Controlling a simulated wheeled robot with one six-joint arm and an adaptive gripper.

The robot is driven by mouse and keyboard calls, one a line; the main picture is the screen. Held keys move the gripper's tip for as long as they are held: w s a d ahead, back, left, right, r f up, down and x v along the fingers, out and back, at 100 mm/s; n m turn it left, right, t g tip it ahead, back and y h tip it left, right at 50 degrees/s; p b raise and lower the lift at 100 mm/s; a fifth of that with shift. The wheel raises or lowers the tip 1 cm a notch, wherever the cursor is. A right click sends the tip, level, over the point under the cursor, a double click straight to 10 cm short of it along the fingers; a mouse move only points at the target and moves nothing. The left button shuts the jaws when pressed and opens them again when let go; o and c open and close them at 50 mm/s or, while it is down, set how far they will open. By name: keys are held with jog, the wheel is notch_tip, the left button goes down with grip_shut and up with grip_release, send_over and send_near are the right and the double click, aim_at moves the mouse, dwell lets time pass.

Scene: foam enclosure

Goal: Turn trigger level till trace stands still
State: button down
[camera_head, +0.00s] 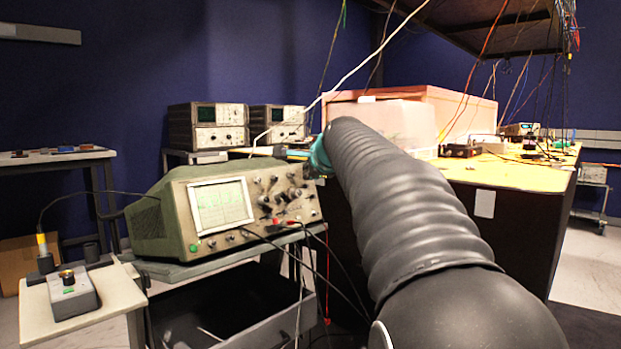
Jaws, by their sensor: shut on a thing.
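The green-grey oscilloscope (158,222) stands tilted up on a cart at left centre. Its lit pale screen (222,204) shows faint greenish marks, too small to tell whether a trace stands still. The control panel (268,208) right of the screen carries several dark knobs and switches. My black ribbed arm reaches in from the lower right. My gripper (311,170) is small and partly hidden at the panel's upper right edge, shut on what seems to be a knob there. Which knob it is and the trigger level label cannot be made out.
Black and red leads plug into the panel's lower edge and hang in front of the cart (190,269). A small white table (112,297) with a metal-topped box stands at lower left. A yellow-topped bench (510,175) with pinkish foam blocks stands behind my arm.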

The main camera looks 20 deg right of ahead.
dwell(0.3)
jog(key=c, duration=1.2)
grip_release()
jog(key=shift+r, duration=0.15)
